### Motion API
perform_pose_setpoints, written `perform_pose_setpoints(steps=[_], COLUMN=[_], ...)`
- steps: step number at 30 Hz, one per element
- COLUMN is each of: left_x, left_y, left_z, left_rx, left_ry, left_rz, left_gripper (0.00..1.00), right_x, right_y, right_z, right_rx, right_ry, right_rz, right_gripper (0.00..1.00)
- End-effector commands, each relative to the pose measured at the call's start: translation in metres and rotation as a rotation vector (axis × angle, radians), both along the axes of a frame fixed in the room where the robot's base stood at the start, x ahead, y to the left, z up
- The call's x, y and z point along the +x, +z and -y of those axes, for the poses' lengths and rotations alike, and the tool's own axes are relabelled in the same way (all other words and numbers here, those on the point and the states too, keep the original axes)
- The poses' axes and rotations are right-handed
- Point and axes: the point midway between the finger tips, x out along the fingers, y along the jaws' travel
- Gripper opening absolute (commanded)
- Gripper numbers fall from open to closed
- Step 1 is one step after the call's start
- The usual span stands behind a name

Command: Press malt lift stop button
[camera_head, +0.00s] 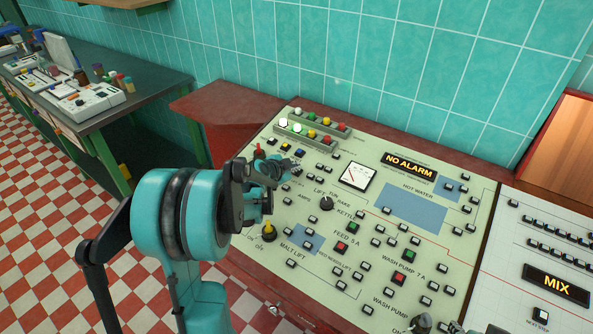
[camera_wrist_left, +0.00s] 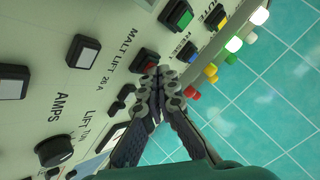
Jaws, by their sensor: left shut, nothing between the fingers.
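The malt lift stop button is the small red square button (camera_wrist_left: 147,60) beside the "MALT LIFT 26 A" label in the left wrist view. A green square button (camera_wrist_left: 178,18) is on its far side, near the top edge. My left gripper (camera_wrist_left: 160,78) is shut and empty, its fingertips right by the red button and covering part of it. I cannot tell whether they touch it. In the head view the left gripper (camera_head: 296,164) hangs low over the upper left of the pale green control panel (camera_head: 350,138) and hides the red button.
Coloured lamps (camera_head: 310,132) line the panel's far left edge, close to the gripper. A dark rotary knob (camera_head: 326,203) and a round-pointer meter (camera_head: 355,175) lie right of it. A yellow knob (camera_head: 268,230) is below the gripper. A green-tiled wall stands behind.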

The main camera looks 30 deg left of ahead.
Motion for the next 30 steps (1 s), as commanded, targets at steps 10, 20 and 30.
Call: perform_pose_setpoints(steps=[10,20,30], left_x=[-0.001,-0.003,-0.004], left_y=[0.004,0.016,0.020], left_z=[0.000,0.000,0.000], left_rx=[0.000,0.000,0.000], left_ry=[0.000,0.000,0.000], left_rz=[0.000,0.000,0.000], left_gripper=[0.00,0.00,0.00], right_x=[0.000,0.000,0.000], right_y=[0.004,0.012,0.016], right_z=[0.000,0.000,0.000], right_rx=[0.000,0.000,0.000], right_ry=[0.000,0.000,0.000], right_rz=[0.000,0.000,0.000], right_gripper=[0.40,0.40,0.40])
